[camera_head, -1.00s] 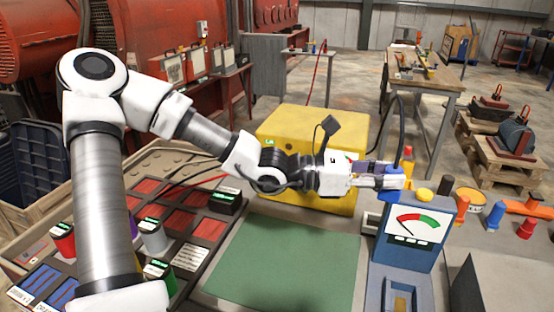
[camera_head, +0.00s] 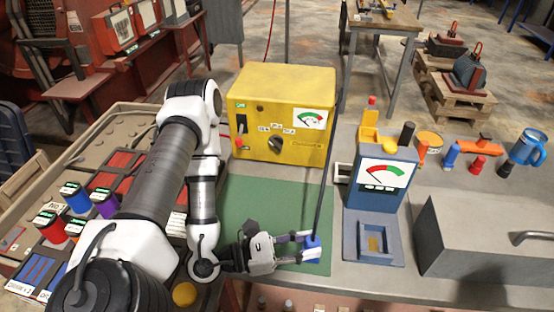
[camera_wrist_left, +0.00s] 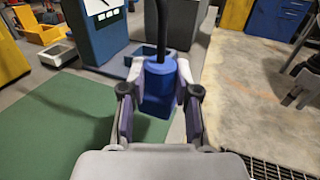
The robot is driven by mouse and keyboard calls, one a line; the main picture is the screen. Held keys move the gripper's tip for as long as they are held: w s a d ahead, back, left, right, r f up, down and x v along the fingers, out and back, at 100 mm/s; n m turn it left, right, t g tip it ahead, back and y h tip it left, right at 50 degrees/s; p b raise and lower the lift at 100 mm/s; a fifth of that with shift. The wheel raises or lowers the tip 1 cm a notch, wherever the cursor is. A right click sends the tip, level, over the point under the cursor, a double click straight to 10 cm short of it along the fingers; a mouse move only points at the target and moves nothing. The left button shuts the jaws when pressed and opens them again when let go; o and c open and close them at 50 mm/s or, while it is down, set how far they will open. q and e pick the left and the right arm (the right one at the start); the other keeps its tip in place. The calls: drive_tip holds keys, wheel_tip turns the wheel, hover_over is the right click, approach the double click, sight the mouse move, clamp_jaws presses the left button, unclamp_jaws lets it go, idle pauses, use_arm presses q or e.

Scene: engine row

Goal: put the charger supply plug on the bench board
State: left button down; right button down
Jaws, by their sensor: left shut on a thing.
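The charger supply plug (camera_head: 314,250) is a blue block with a black cord running up from it. My left gripper (camera_head: 304,246) is shut on it, with a finger on each side. The left wrist view also shows the plug (camera_wrist_left: 158,90) between the fingers, its cord rising upward. The plug is at the front right edge of a flat green board (camera_head: 258,208) on the bench. I cannot tell whether it touches anything below. The yellow charger (camera_head: 300,90) stands behind the board; the cord passes up along its right side. My right gripper is not in view.
A blue tester (camera_head: 385,170) with a dial stands right of the board, its blue tray (camera_head: 377,240) in front. A grey box (camera_head: 490,235) is further right. A rack of coloured cylinders (camera_head: 105,203) lies left. Most of the green board is bare.

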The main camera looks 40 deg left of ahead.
use_arm(q)
drive_tip(key=w+a+b, duration=0.2)
drive_tip(key=b, duration=0.2)
drive_tip(key=w+a+f+b, duration=0.1)
drive_tip(key=w+a+b, duration=0.2)
drive_tip(key=b, duration=0.1)
drive_tip(key=shift+w+a+f, duration=0.1)
drive_tip(key=shift+w+a, duration=0.05)
drive_tip(key=shift+w, duration=0.15)
drive_tip(key=shift+w+a+r+p, duration=0.3)
drive_tip(key=shift+w+a+p, duration=0.25)
drive_tip(key=shift+w+a, duration=0.15)
drive_tip(key=w+a, duration=0.2)
drive_tip(key=w+a+f, duration=0.1)
drive_tip(key=w, duration=0.1)
drive_tip(key=shift+w+a, duration=0.1)
drive_tip(key=shift+a, duration=0.25)
wheel_tip(320, 180, down, 4)
drive_tip(key=shift+a+r+b, duration=0.1)
drive_tip(key=shift+r+b, duration=0.15)
drive_tip(key=shift+b, duration=0.45)
drive_tip(key=shift+w, duration=0.2)
drive_tip(key=shift+s+f, duration=0.1)
drive_tip(key=shift+f, duration=0.05)
drive_tip(key=c, duration=0.8)
unclamp_jaws()
drive_tip(key=shift+c, duration=0.2)
